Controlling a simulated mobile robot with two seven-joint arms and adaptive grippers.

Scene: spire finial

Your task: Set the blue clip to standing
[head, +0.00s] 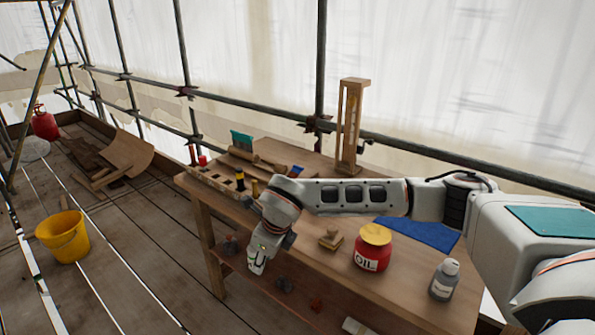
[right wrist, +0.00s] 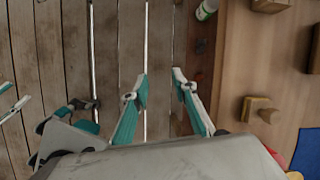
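A small blue object (head: 296,171), probably the blue clip, lies toward the back of the wooden workbench, just above my right arm in the head view. It is too small to tell how it rests. My right gripper (head: 257,262) hangs past the bench's front edge, pointing down, away from the blue object. In the right wrist view its two teal fingers (right wrist: 160,82) are apart with nothing between them, over the plank floor. Teal and dark gripper parts at that view's left edge may be my left gripper (right wrist: 12,98); its state is unclear. The head view does not show it.
The workbench (head: 325,275) also holds a wooden rack (head: 215,181), a tall wooden frame (head: 350,130), a red OIL tin (head: 372,252), a grey bottle (head: 444,281), a small wooden block (head: 331,239) and a blue mat (head: 425,233). A yellow bucket (head: 64,238) stands on the floor.

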